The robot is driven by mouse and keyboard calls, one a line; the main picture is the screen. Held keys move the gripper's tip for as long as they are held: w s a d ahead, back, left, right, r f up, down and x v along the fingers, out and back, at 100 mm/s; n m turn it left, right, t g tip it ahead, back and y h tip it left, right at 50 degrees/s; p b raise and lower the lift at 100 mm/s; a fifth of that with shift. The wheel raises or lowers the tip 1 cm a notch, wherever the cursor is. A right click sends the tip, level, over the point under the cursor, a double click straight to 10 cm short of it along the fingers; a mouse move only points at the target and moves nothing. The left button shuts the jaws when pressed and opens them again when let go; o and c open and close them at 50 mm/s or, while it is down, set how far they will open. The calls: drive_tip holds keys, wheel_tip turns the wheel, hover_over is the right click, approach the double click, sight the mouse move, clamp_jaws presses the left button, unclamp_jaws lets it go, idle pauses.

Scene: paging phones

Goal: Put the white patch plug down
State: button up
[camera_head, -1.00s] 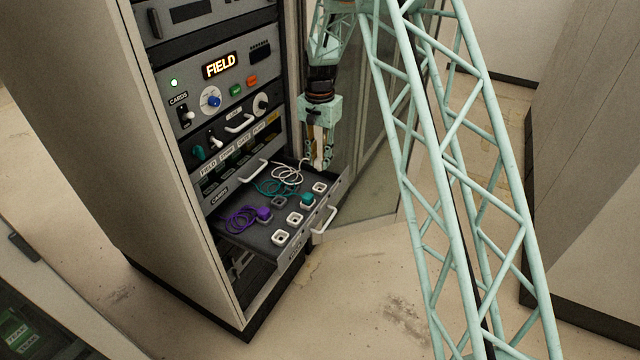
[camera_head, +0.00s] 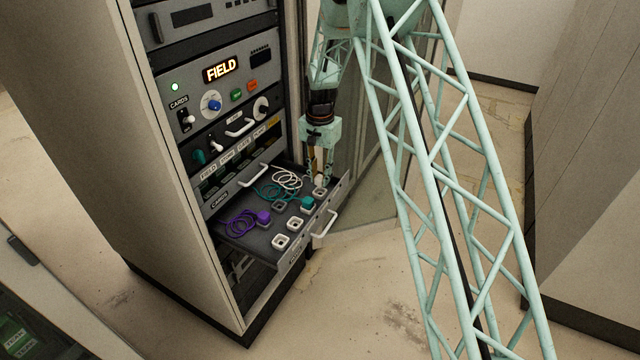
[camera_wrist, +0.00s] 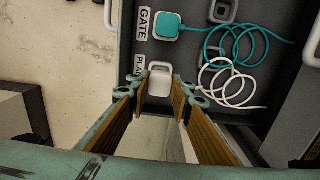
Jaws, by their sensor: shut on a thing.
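The white patch plug (camera_wrist: 159,86) is between my fingertips in the wrist view, and my gripper (camera_wrist: 158,94) is shut on it. The plug sits at a pale-rimmed square socket (camera_wrist: 160,66) beside a label (camera_wrist: 139,66) partly hidden, reading "PLA". I cannot tell whether the plug is fully seated. In the head view my gripper (camera_head: 319,176) points down at the far right corner of the open drawer (camera_head: 262,240), with the white plug (camera_head: 320,183) at its tips. The coiled white cord (camera_wrist: 228,84) lies to the right in the wrist view.
A teal plug (camera_wrist: 167,26) sits at the GATE label (camera_wrist: 143,24), its teal cord (camera_wrist: 240,42) near the white one. A purple plug (camera_head: 264,216) and cord lie at the drawer's left. Two pale sockets (camera_head: 280,241) (camera_head: 296,223) are empty. The rack panel (camera_head: 215,95) rises behind.

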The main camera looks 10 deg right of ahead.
sight(320, 177)
drive_tip(key=shift+f, duration=1.55)
drive_tip(key=shift+f, duration=0.25)
drive_tip(key=o, duration=0.9)
drive_tip(key=shift+r, duration=0.1)
drive_tip(key=shift+r, duration=6.15)
